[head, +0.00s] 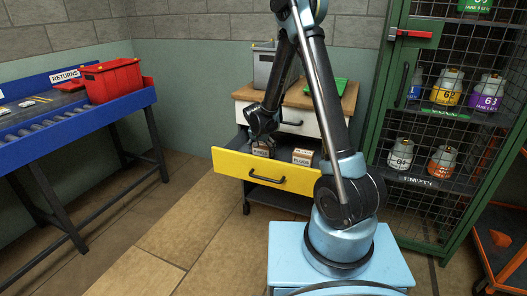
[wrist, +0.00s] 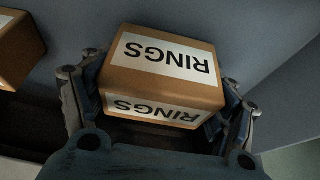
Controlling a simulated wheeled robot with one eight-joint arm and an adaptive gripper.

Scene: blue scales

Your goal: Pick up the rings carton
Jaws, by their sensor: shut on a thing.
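The rings carton (wrist: 170,70) is a small brown box with white labels reading RINGS. In the wrist view it sits between the two fingers of my gripper (wrist: 158,108), which is shut on it. In the head view my gripper (head: 262,135) reaches down into the open yellow-fronted drawer (head: 235,165), at its left part.
A plugs carton (head: 302,157) stands in the drawer to the right; a carton edge (wrist: 15,50) shows in the wrist view. A green mesh cabinet (head: 385,120) stands at the right. A blue roller table (head: 75,120) with a red bin (head: 113,82) is at the left.

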